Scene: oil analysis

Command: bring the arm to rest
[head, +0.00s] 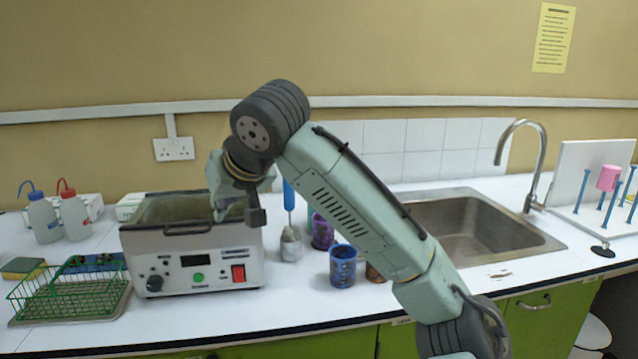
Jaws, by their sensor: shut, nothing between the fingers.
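My arm rises from the lower right and bends high over the bench at its dark ringed joint. My gripper (238,212) is at the arm's far end, in front of and above the grey heating bath (200,272). It is shut and holds nothing. The arm's own joint and links partly cover it, so its fingertips are hard to make out. I cannot tell whether it touches the bath's rim.
Right of the bath stand a blue-handled tool (289,195), a purple cup (322,232) and a blue cup (343,266), close to my arm. A green wire rack (68,292) and wash bottles (75,217) are left. The sink (475,235) and tap (535,165) are right.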

